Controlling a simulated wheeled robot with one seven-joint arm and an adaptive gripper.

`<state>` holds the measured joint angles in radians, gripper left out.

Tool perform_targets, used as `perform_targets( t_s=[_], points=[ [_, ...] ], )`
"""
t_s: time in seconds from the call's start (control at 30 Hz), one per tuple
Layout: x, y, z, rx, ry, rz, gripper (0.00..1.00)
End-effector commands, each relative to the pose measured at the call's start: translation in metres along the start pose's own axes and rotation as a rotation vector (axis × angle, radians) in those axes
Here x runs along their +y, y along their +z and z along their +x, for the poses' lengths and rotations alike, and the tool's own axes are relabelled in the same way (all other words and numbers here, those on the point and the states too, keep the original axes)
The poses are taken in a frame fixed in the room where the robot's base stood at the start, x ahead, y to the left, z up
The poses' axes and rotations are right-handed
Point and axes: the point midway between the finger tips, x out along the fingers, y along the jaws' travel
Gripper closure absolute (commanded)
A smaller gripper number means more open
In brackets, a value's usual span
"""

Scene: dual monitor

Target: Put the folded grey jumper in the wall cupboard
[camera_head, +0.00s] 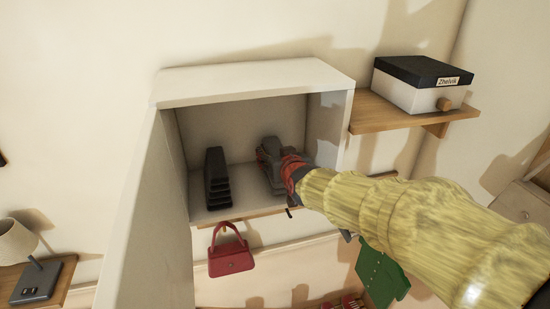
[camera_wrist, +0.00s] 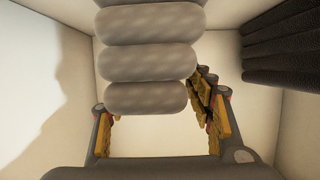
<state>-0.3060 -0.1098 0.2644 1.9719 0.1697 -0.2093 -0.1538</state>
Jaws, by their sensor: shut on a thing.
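The wall cupboard (camera_head: 255,80) is white and open at the front, with its door (camera_head: 152,215) swung out to the left. The folded grey jumper (camera_head: 268,154) is inside the right half of the cupboard, at the end of my gripper (camera_head: 288,168), which partly hides it. In the wrist view the grey jumper (camera_wrist: 148,58) shows as several rounded layers between the fingers of my gripper (camera_wrist: 152,100). My gripper is shut on it. Whether the jumper rests on the cupboard floor cannot be told.
A dark folded stack (camera_head: 216,178) stands in the cupboard's left half, apart from the jumper; it also shows in the wrist view (camera_wrist: 290,45). A shelf (camera_head: 388,117) with a black-lidded box (camera_head: 415,92) is to the right. A red handbag (camera_head: 231,258) hangs below.

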Motion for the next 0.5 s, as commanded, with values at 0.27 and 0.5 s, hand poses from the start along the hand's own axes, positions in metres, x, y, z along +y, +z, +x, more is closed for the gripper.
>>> perform_targets(
  t_s=[0.27,0.5],
  points=[
    [-0.0002,0.0119,0.0043,0.004,-0.001,0.001,0.83],
    [-0.0002,0.0147,0.0051,0.003,-0.001,0.0,0.83]
  ],
)
